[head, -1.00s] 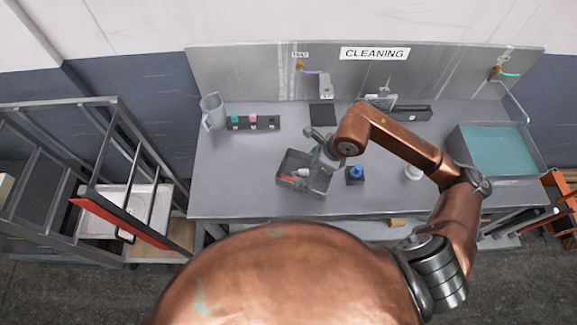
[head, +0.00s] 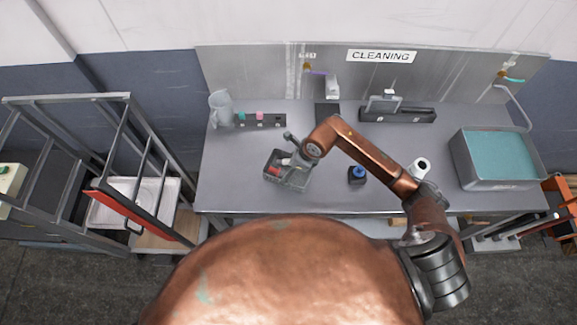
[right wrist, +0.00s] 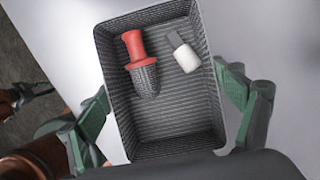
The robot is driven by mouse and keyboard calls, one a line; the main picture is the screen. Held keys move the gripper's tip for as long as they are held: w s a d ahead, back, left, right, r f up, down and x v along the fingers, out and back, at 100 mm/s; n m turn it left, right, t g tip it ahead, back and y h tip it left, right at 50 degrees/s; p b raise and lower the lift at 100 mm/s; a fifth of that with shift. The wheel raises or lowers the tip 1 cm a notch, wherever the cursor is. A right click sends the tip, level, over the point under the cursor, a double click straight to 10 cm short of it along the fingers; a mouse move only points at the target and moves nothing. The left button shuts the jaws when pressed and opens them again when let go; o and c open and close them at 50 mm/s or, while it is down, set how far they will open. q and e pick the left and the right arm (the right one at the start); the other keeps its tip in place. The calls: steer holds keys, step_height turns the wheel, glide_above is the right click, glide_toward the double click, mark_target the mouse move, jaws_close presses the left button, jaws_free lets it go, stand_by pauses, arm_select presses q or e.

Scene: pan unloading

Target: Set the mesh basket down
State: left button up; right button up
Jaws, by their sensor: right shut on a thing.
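The dark mesh basket (head: 287,184) is over the left-middle part of the grey table (head: 235,185). I cannot tell whether its base touches the tabletop. In the right wrist view the basket (right wrist: 180,130) holds a red-handled tool with a grey ribbed end (right wrist: 137,62) and a white and grey piece (right wrist: 183,52). My right gripper (head: 297,158) is shut on the basket, with green fingers on both sides of it in the right wrist view (right wrist: 165,115). My left gripper is out of the head view; a small dark gripper-like shape (right wrist: 34,90) shows at the wrist view's left edge, its jaw state unclear.
A blue-topped bottle (head: 357,175) and a white round item (head: 421,165) stand right of the basket. A clear jug (head: 220,108), a dark block with coloured pieces (head: 260,121) and a black mat (head: 327,114) lie behind. A water-filled tub (head: 490,184) is at right. The table's front-left is clear.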

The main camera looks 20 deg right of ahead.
steer(key=shift+f, duration=0.1)
steer(key=o, duration=1.2)
steer(key=shift+o, duration=0.2)
steer(key=b+v, duration=0.1)
steer(key=v, duration=1.1)
